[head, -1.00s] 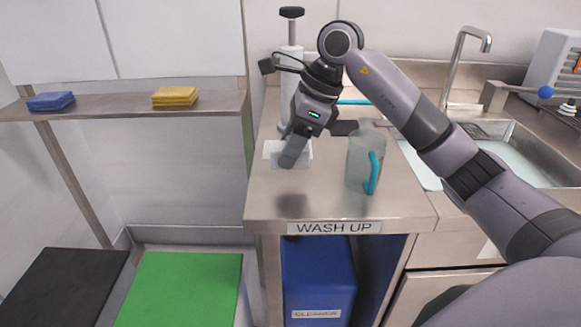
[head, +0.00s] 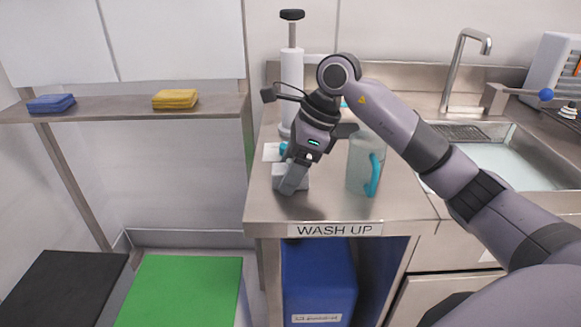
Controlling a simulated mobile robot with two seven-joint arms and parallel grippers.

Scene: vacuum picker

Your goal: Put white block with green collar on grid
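My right gripper (head: 291,178) is low over the front left of the steel counter, its fingers pointing down. A pale grey block-like shape (head: 279,174) shows at and behind the fingers. I cannot tell whether it is held, and no green collar can be made out on it. A small teal item (head: 284,148) shows behind the gripper, partly hidden. A ribbed drainer (head: 460,132) lies at the back of the sink; I cannot tell whether this is the grid. My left gripper is not in view.
A clear jug with a teal handle (head: 365,165) stands right of the gripper on the counter (head: 330,208). A white upright cylinder with a black knob (head: 291,75) stands behind. A white card (head: 272,152) lies at left. The sink (head: 500,165) is at right.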

